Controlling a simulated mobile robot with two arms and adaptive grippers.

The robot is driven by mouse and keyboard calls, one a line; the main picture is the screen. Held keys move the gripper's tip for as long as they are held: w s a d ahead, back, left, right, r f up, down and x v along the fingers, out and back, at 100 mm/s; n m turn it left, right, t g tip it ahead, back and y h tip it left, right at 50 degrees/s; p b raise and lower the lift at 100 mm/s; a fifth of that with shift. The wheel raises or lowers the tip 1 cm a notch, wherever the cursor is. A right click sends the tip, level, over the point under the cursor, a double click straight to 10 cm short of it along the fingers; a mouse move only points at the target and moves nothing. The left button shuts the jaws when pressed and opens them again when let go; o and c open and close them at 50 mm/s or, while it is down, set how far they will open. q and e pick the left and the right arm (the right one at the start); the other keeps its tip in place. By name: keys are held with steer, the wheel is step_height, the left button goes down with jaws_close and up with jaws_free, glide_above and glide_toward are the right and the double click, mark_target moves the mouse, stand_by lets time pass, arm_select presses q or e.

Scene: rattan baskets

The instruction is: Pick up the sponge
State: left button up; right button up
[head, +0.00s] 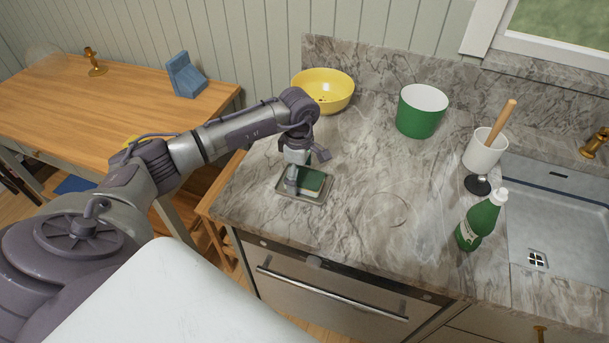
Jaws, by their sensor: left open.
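The sponge (313,181) lies in a small shallow grey tray (316,200) on the marble counter. It looks green with a pale yellowish edge. My left gripper (297,184) points down over the tray, at the left part of the sponge, and hides some of it. The gripper is open. I cannot tell whether its fingers touch the sponge. My right gripper does not show.
On the counter stand a yellow bowl (324,92), a green pot (421,111), a white crock (484,150) with a wooden handle, and a green bottle (481,220) beside the sink (565,215). The counter right of the tray is clear. A wooden table (130,105) stands left.

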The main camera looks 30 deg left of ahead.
mark_target(300, 174)
arm_select(q)
steer(key=shift+f, duration=0.25)
steer(key=c, duration=0.8)
steer(key=shift+r+b, duration=0.4)
steer(key=shift+r, duration=0.15)
step_height(300, 174, up, 3)
steer(key=shift+w+f+b, duration=0.1)
steer(key=shift+f+b, duration=0.1)
steer(key=shift+b, duration=0.55)
steer(key=d+r+b, duration=0.3)
steer(key=d+r, duration=0.4)
steer(key=d, duration=0.4)
steer(key=shift+w+d+r+b, duration=0.2)
steer(key=shift+w+d+b, duration=0.05)
steer(key=shift+d+b, duration=0.1)
